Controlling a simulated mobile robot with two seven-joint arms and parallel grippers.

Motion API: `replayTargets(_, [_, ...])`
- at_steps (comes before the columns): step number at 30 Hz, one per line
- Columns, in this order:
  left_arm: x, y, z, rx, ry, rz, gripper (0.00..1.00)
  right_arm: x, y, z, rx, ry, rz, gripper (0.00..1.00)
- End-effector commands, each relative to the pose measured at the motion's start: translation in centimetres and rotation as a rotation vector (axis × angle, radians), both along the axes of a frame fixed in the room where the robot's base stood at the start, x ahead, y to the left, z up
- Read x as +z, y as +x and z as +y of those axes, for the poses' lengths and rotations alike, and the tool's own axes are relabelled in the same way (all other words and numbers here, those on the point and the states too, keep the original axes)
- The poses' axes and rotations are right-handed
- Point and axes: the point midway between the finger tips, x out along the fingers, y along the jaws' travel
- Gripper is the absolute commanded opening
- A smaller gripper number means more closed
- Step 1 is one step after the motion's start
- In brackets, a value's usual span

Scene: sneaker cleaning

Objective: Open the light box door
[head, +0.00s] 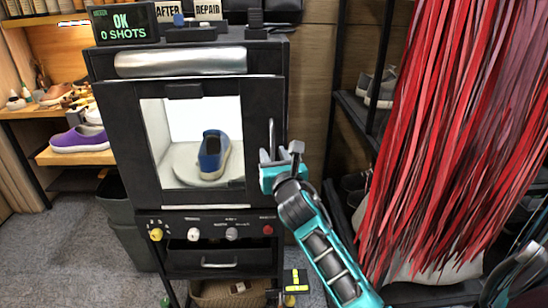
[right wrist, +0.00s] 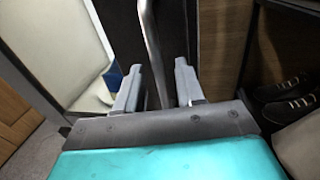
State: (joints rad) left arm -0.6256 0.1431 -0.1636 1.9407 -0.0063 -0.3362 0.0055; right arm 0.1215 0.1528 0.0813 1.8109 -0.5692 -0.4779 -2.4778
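The light box (head: 180,64) is a black cabinet with a lit white inside. Its door (head: 264,105) has a black frame around a large window and looks shut. A vertical metal handle (head: 271,133) is on the door's right side, and it also shows in the right wrist view (right wrist: 151,40). My right gripper (head: 277,156) is at the handle's lower part. In the right wrist view its two fingers (right wrist: 158,88) stand apart, one each side of the handle, with gaps showing; contact is not clear.
A blue sneaker (head: 211,156) sits on a round white stand inside the box. Red strips (head: 440,120) hang at the right, beside a dark shoe rack (head: 350,108). Wooden shelves with shoes (head: 78,139) are at the left. Grey carpet (head: 50,250) is clear at the lower left.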

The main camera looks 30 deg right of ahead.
Motion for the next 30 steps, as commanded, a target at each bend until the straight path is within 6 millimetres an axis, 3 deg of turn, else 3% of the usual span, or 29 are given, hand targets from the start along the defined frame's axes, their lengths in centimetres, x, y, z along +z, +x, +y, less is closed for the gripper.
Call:
replayTargets(3, [0.00,0.00,0.00,0.001,-0.001,0.000,0.43,-0.01,-0.02,0.02,0.000,0.000,0.000,0.36])
replayTargets(15, [0.01,0.01,0.04,0.001,0.000,0.000,0.43,-0.02,-0.04,0.05,0.001,0.000,0.000,0.00])
replayTargets(30, [0.01,0.02,0.05,0.001,0.000,0.000,0.43,-0.04,-0.03,0.06,0.001,0.000,0.001,0.00])
